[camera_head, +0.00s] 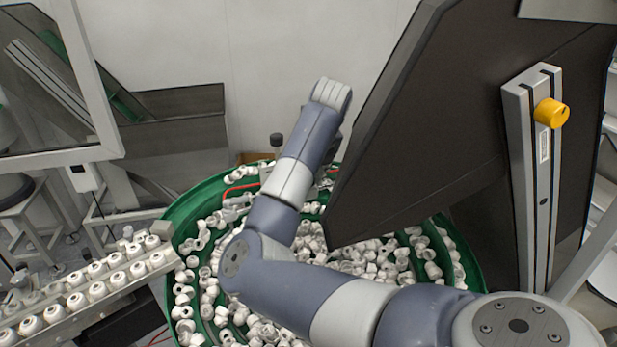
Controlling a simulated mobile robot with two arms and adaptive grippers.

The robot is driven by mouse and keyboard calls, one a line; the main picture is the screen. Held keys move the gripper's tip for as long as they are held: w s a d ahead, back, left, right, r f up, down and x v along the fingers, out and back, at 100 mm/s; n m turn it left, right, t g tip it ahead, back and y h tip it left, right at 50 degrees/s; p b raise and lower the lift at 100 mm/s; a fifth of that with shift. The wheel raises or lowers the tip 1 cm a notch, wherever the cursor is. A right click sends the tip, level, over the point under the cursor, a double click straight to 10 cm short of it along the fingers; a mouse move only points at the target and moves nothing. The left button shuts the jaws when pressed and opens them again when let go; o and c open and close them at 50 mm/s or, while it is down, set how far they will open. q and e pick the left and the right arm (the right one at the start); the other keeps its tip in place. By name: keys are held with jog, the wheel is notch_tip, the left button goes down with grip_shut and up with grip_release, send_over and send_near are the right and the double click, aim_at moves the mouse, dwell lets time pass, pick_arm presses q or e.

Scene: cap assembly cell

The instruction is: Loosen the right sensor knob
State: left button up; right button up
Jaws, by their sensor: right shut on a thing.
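My right arm reaches in from the lower right across the bowl, and its wrist bends down at the back. My right gripper (326,180) is mostly hidden behind my own forearm and the dark panel. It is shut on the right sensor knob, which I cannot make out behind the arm. A dark knob on a short post (277,141) stands to the left of my forearm, at the back rim of the bowl. My left gripper is not in view.
The green feeder bowl (180,238) is full of white caps. A large dark panel (430,130) slants close to my wrist on the right. An aluminium post (524,190) carries a yellow knob (552,112). A rail with white caps (95,285) is at the left.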

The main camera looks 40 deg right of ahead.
jog(key=shift+d+f+n+y+b, duration=0.15)
jog(key=shift+f+n+y+b, duration=0.15)
jog(key=shift+n+b, duration=0.75)
jog(key=shift+r+n+b, duration=0.15)
jog(key=shift+n+b, duration=0.2)
jog(key=shift+b, duration=0.05)
jog(key=shift+r+n+y, duration=0.15)
jog(key=shift+n+y, duration=0.35)
jog(key=shift+n, duration=0.2)
jog(key=o, duration=1.1)
jog(key=shift+c, duration=0.2)
notch_tip(320, 180, up, 10)
